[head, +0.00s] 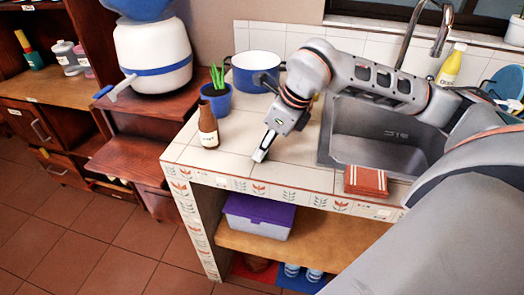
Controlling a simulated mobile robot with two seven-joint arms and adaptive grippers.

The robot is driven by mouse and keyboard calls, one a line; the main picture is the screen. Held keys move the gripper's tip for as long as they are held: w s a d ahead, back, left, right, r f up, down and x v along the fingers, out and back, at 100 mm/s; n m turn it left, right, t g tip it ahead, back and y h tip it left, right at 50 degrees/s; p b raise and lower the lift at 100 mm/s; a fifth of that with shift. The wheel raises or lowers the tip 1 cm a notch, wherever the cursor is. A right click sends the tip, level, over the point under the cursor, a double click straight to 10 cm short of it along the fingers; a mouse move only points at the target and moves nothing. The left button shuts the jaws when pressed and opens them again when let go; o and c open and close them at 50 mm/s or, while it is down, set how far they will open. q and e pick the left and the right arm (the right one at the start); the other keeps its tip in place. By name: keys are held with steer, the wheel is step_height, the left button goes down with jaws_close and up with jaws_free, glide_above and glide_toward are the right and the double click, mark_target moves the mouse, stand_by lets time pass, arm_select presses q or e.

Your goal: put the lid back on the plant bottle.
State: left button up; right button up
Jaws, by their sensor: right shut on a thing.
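A small brown bottle (208,126) with a pale label stands upright on the tiled counter, near its left end. A green plant in a blue pot (217,102) stands just behind it. My right gripper (261,155) points down over the counter near its front edge, to the right of the bottle and apart from it. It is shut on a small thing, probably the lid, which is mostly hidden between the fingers. No lid shows loose on the counter. My left gripper is not in view.
A blue and white pot (256,72) stands behind the plant. A steel sink (385,140) is to the right, with a reddish-brown block (366,182) at its front edge. A white water dispenser (152,55) stands left. The counter (225,160) is clear in front of the bottle.

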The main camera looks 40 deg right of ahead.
steer(key=shift+r, duration=0.1)
steer(key=shift+r, duration=0.6)
arm_select(q)
steer(key=p, duration=0.1)
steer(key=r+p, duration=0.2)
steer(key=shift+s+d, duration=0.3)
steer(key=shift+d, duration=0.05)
arm_select(e)
step_height(320, 180, up, 19)
steer(key=shift+f, duration=0.15)
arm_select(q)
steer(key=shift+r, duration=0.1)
